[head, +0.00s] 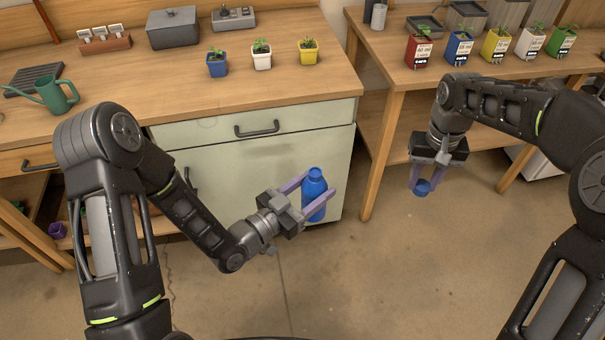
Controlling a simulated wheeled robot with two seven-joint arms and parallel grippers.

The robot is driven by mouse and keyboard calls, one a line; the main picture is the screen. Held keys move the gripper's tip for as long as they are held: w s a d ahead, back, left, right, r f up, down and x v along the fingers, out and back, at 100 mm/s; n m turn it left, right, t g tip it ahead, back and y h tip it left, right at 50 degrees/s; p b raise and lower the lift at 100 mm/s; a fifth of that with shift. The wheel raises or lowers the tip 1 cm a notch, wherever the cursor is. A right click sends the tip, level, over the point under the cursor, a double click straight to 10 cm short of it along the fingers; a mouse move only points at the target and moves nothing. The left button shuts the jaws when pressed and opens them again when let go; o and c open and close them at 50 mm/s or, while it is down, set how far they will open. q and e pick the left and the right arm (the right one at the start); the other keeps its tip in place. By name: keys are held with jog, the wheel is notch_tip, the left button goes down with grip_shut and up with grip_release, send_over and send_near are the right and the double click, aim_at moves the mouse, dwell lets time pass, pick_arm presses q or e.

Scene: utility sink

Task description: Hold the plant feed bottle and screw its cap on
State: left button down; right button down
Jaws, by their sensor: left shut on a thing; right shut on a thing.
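The plant feed bottle (313,197) is blue and held nearly upright in the air in front of the pale cabinet. My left gripper (318,198) is shut on the bottle's body, one purple finger on each side. The bottle's top end points up; fine detail there is too small to tell. The blue cap (422,188) is apart from the bottle, to its right and at a similar height in the picture. My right gripper (422,187) points down and is shut on the cap between its fingertips.
A wooden bench (120,100) carries a green watering can (52,96), a grey box (173,28) and small potted seedlings (261,58). A second bench (400,75) at the right holds several coloured seedling pots (459,48). Open floor lies below and between both grippers.

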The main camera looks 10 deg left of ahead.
dwell(0.3)
jog(key=w+a+r+n, duration=0.1)
jog(key=a+r+n, duration=0.3)
jog(key=a, duration=1.2)
notch_tip(320, 180, up, 4)
jog(key=m, duration=0.1)
send_over(315, 171)
jog(key=w+d, duration=0.1)
jog(key=shift+w+r, duration=0.15)
jog(key=shift+w, duration=0.05)
jog(key=shift+s+a+r+m, duration=0.25)
jog(key=shift+a+r, duration=0.1)
jog(key=shift+r, duration=0.2)
jog(key=shift+s+a+r+m, duration=0.1)
jog(key=shift+a+r+m, duration=0.2)
jog(key=shift+r, duration=0.25)
jog(key=shift+s+d+r+m, duration=0.1)
jog(key=shift+s+d+m, duration=0.15)
jog(key=shift+s, duration=0.1)
jog(key=shift+f, duration=2.05)
jog(key=shift+f, duration=0.1)
